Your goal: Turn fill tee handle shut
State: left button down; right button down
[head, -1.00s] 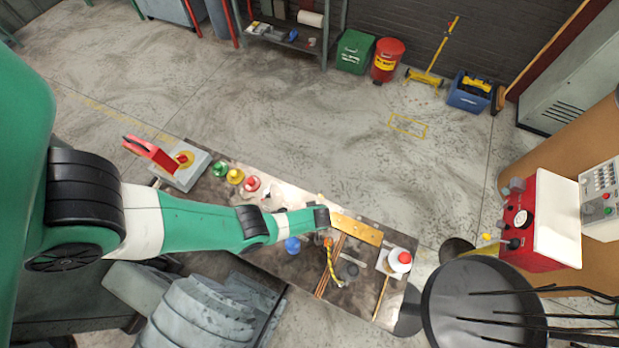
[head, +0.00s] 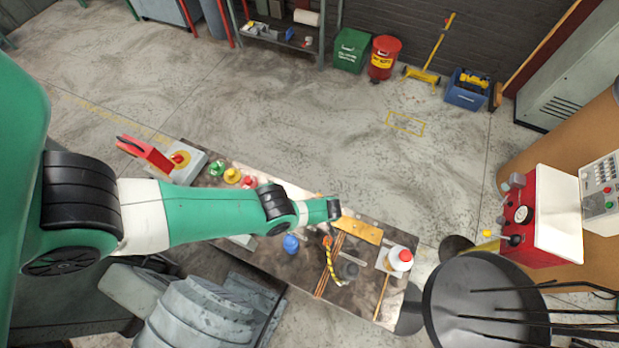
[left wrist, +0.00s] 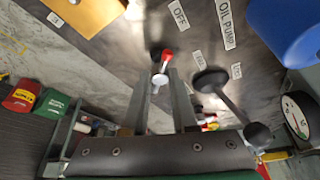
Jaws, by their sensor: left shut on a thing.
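In the left wrist view, my left gripper (left wrist: 161,78) is shut on a small fitting with a red end (left wrist: 168,55) and a white round part, which I take for the fill tee handle. The fitting stands at the dark metal panel, between the fingertips. How far the handle is turned cannot be told. In the head view, my left arm's wrist (head: 318,211) reaches over the bench, and the fingers and the handle are hidden under it. My right gripper is in neither view.
A black-knobbed lever (left wrist: 258,135) stands close right of the fingers, near the OIL PUMP label (left wrist: 232,24) and a blue round part (left wrist: 300,30).

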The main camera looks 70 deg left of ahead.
pick_arm(q)
jog(key=c, duration=0.7)
grip_release()
jog(key=p+v, duration=0.9)
jog(key=v, duration=0.2)
jog(key=shift+r+p, duration=0.3)
jog(key=shift+r, duration=0.05)
jog(key=shift+d, duration=0.1)
